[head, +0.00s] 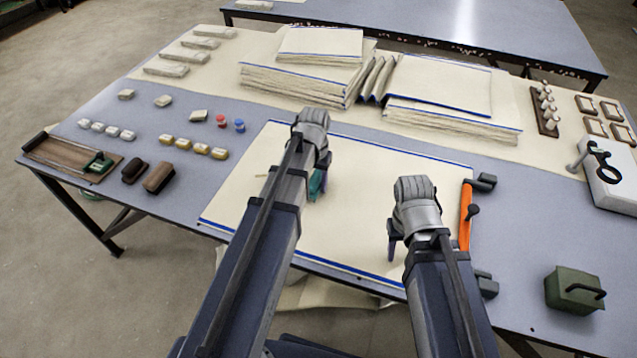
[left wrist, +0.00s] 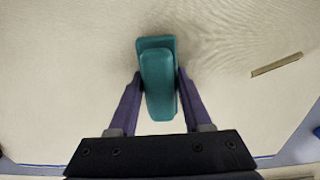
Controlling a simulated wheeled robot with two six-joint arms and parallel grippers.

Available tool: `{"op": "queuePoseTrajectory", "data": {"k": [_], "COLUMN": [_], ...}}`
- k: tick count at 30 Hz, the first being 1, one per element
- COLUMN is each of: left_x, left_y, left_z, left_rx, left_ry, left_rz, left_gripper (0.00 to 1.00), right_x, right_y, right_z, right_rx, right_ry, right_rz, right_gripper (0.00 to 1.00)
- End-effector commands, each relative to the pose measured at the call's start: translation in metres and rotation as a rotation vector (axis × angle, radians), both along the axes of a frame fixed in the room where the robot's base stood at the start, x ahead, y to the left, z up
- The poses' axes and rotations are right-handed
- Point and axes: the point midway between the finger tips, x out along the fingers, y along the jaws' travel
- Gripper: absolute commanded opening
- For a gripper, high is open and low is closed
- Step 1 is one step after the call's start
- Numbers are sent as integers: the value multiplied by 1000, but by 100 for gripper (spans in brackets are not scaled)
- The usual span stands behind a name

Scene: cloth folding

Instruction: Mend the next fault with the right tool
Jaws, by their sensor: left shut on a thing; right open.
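The cream cloth (head: 350,165) with blue edge lines lies flat in the middle of the table. My left gripper (head: 317,190) is over the cloth, shut on a teal tool (head: 318,183) with a rounded block shape. In the left wrist view the teal tool (left wrist: 158,85) sits between the two purple fingers. A thin tan strip or mark (left wrist: 277,64) shows on the cloth to the right there; I cannot tell what it is. My right gripper (head: 396,243) is open over the cloth's right part, its fingers partly hidden by its wrist.
Folded cloth stacks (head: 300,80) stand at the back. Small blocks (head: 200,147) and a wooden tray (head: 70,160) are on the left. An orange bar (head: 465,215) with dark clamps lines the cloth's right edge. A green box (head: 573,290) and a white block (head: 612,183) stand right.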

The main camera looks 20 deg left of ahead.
Motion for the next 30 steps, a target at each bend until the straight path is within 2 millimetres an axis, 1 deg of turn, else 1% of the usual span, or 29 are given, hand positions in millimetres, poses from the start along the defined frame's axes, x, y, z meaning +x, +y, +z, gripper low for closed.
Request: {"op": "queuePoseTrajectory", "data": {"k": [12,15,25,30], "left_x": [2,2,1,1], "left_y": [34,39,39,32], "left_z": [-1,0,2,2], "left_rx": [4,3,2,1], "left_ry": [0,0,0,0], "left_rz": [3,3,1,-1], "left_gripper": [0,0,0,0], "right_x": [-3,-3,-2,-1], "right_y": [-2,-2,-1,-1], "right_z": [-1,0,2,2], "right_rx": [-4,-4,-3,-2], "right_ry": [5,5,4,2], "right_rz": [0,1,1,0], "right_gripper": [50,50,50,50]}}
